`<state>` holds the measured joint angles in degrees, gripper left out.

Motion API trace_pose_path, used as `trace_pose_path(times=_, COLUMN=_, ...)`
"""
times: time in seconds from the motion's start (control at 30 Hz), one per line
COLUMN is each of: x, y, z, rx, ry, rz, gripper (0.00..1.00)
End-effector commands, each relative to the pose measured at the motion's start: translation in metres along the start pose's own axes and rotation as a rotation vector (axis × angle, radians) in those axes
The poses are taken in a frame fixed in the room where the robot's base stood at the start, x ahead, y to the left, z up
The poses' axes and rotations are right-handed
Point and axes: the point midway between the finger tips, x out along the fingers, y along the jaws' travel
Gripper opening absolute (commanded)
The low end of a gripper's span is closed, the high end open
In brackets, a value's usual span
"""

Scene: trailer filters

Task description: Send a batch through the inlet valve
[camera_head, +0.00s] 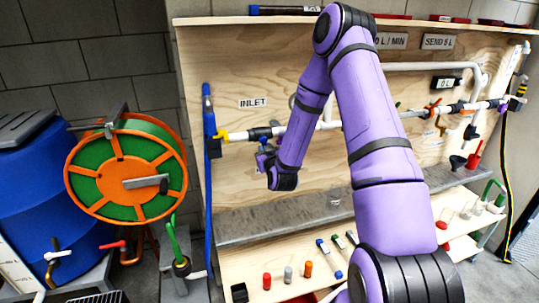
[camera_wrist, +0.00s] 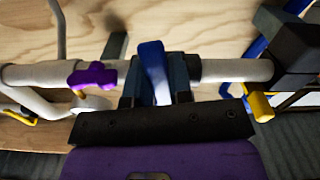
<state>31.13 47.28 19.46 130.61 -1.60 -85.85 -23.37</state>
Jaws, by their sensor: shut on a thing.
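The INLET label (camera_head: 253,102) is on the plywood board above the left end of a white pipe (camera_wrist: 225,70). My gripper (camera_head: 264,148) is at that pipe, just below and right of the label. In the wrist view my gripper (camera_wrist: 158,85) has its dark fingers on both sides of a blue valve handle (camera_wrist: 152,60), shut on it. The handle lies across the pipe. The valve body is mostly hidden by the fingers. The SEND 5 L sign (camera_head: 438,41) is at the upper right, and a small display (camera_head: 447,83) below it seems to read 0 L.
A yellow handle (camera_wrist: 260,106) and a purple handle (camera_wrist: 93,77) flank the gripped handle. A blue barrel (camera_head: 45,185) and a green hose reel (camera_head: 125,170) stand at the left. A lower shelf (camera_head: 225,270) holds small coloured parts. My arm hides the board's middle.

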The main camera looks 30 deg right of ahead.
Motion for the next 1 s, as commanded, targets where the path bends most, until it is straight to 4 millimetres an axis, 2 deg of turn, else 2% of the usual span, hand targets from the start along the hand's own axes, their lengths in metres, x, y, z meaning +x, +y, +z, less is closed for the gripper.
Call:
trace_pose_path(times=0.43, x=0.000, y=0.010, z=-0.001, rx=-0.289, ry=-0.003, rz=-0.002, gripper=0.00)
trace_pose_path(times=0.87, x=0.000, y=0.013, z=-0.002, rx=-0.328, ry=-0.003, rz=0.000, gripper=0.00)
trace_pose_path(times=0.9, x=0.000, y=0.013, z=-0.002, rx=-0.327, ry=-0.003, rz=0.000, gripper=0.29)
trace_pose_path(times=0.97, x=0.000, y=0.013, z=-0.002, rx=-0.327, ry=-0.003, rz=0.000, gripper=0.43)
trace_pose_path(times=1.0, x=0.000, y=0.013, z=-0.002, rx=-0.327, ry=-0.003, rz=0.000, gripper=0.46)
